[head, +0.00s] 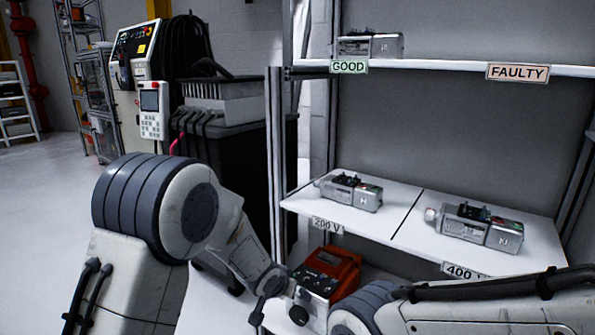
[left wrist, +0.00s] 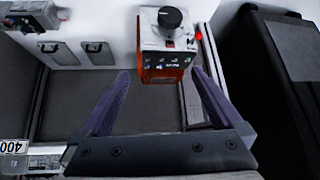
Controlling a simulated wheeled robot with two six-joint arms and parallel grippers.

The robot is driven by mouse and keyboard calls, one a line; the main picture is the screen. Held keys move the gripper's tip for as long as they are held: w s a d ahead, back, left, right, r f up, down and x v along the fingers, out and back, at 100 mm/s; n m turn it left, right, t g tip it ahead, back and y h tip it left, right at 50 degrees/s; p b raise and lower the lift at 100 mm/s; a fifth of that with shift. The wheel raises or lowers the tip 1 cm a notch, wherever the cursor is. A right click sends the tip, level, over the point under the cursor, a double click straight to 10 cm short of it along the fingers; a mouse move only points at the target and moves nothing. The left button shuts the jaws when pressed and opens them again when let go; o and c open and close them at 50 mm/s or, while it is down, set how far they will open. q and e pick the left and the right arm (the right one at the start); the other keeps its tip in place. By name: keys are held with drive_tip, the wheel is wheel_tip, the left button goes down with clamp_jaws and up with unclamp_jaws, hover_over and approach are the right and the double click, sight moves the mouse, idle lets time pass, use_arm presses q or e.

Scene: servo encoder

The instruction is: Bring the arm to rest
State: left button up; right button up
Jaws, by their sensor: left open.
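My left arm comes in from the left in the head view and reaches down to the front of the shelf. Its gripper (left wrist: 160,76) is open in the left wrist view, with two purple fingers apart and nothing held between them. An orange-red device with a black knob (head: 334,272) stands low below the 200 V label; it also shows beyond the fingertips in the left wrist view (left wrist: 166,40). I cannot tell whether the fingers touch it. Part of my right arm shows at the lower right of the head view; its gripper is out of view.
One servo unit (head: 370,46) sits on the upper shelf above the GOOD label (head: 348,67); the FAULTY side (head: 517,73) looks empty. Servos lie at 200 V (head: 348,191) and 400 V (head: 474,225). A shelf post (head: 276,165) and dark cabinet (head: 235,165) stand near my left arm.

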use_arm(q)
drive_tip(key=s+a+r+m+g+y+p, duration=0.15)
drive_tip(key=s+r, duration=0.25)
drive_tip(key=s, duration=0.8)
drive_tip(key=s+r+g+p, duration=0.1)
drive_tip(key=s+r+g, duration=0.3)
drive_tip(key=s, duration=0.7)
drive_tip(key=s+a+r+m+g+y+p, duration=0.1)
drive_tip(key=s+r, duration=0.4)
drive_tip(key=s, duration=0.7)
wheel_tip(320, 180, up, 38)
drive_tip(key=p, duration=3.8)
drive_tip(key=shift+s+a, duration=0.15)
drive_tip(key=shift+a, duration=0.05)
use_arm(e)
wheel_tip(320, 180, up, 42)
drive_tip(key=shift+r, duration=0.15)
use_arm(q)
drive_tip(key=shift+g+h, duration=0.25)
drive_tip(key=shift+d, duration=0.1)
use_arm(e)
drive_tip(key=shift+d, duration=0.1)
